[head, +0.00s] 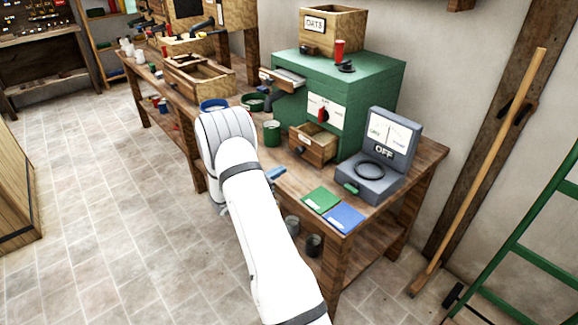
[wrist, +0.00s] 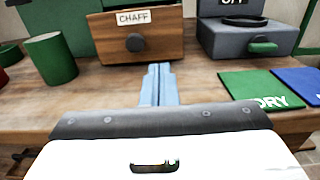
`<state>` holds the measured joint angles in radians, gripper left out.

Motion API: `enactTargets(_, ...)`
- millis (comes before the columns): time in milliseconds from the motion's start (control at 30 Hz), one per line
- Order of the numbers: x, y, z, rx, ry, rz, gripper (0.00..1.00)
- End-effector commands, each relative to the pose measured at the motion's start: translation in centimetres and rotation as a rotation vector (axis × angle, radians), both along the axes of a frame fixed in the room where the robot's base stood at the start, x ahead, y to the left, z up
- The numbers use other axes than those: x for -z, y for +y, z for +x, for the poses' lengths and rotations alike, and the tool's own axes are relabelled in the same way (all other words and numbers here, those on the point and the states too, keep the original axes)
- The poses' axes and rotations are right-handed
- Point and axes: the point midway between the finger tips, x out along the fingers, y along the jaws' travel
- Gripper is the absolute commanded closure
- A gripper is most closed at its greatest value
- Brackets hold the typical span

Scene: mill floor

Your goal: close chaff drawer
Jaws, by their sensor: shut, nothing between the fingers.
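The chaff drawer (wrist: 160,38) is a wooden front with a white CHAFF label and a dark round knob (wrist: 135,42). In the head view the drawer (head: 312,146) sticks out, open, from the low front of the green machine (head: 345,85). My gripper (wrist: 158,70) is shut and empty, its blue fingers together and pointing at the drawer front, just below and right of the knob. I cannot tell whether the fingertips touch the drawer. In the head view the gripper (head: 275,173) is partly hidden by my white arm, at the bench's front edge.
A green cup (wrist: 52,58) stands left of the drawer. A grey device with an OFF sign (head: 380,160) stands to the right. Green (head: 321,200) and blue (head: 345,217) cards lie on the bench (head: 420,160) in front of it.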

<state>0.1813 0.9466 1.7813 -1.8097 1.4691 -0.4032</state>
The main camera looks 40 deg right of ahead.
Motion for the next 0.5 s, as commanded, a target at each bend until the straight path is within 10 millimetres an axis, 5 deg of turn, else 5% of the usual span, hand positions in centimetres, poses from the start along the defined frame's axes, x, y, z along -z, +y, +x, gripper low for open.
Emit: enactTargets(500, -0.2, -10.3, 0.7, 0.004, -0.002, 0.002, 1.0)
